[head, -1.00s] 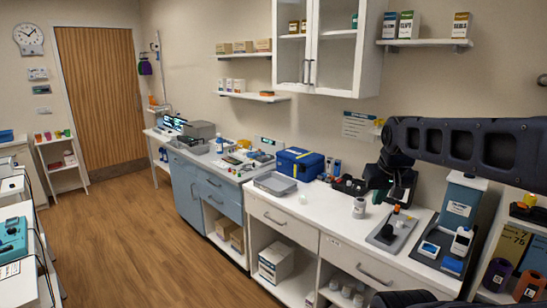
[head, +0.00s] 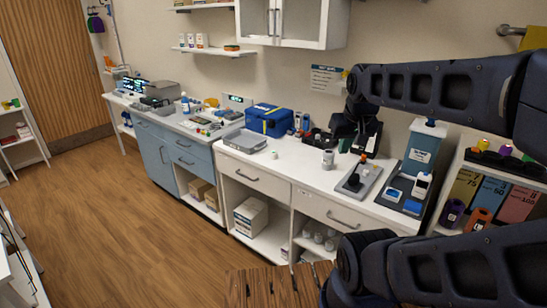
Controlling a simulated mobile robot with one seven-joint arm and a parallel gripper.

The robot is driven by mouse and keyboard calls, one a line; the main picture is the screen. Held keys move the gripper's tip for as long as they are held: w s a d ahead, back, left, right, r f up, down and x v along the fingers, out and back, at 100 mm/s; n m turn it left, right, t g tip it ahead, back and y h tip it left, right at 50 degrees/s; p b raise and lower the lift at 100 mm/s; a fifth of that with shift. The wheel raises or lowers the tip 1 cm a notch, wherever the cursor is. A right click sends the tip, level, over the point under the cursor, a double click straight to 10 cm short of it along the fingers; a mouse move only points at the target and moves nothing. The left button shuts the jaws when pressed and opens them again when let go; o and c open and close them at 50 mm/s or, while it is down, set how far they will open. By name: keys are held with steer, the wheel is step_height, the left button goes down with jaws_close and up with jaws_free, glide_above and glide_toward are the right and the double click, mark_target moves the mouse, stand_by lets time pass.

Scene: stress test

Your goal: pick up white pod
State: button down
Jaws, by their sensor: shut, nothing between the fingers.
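A small pale canister (head: 328,159) with a grey band stands upright on the white counter (head: 285,163). Several small white round containers (head: 318,238) sit in the open shelf below the counter. I cannot tell which of these is the white pod. My gripper (head: 341,133) is at the dark end of my arm, above and slightly right of the canister in the picture. It is small and dark here; it is shut and empty. My arm hides part of the wall and counter back.
A blue case (head: 270,119) and a grey lidded tray (head: 244,141) stand left on the counter. A grey tray (head: 360,180) with a dark item lies right of the canister. A black device stands behind. A wooden slatted surface (head: 278,288) is at the bottom. Floor is clear left.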

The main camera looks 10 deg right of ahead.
stand_by(0.3)
steer(key=c, duration=0.8)
jaws_free()
steer(key=shift+w, duration=0.1)
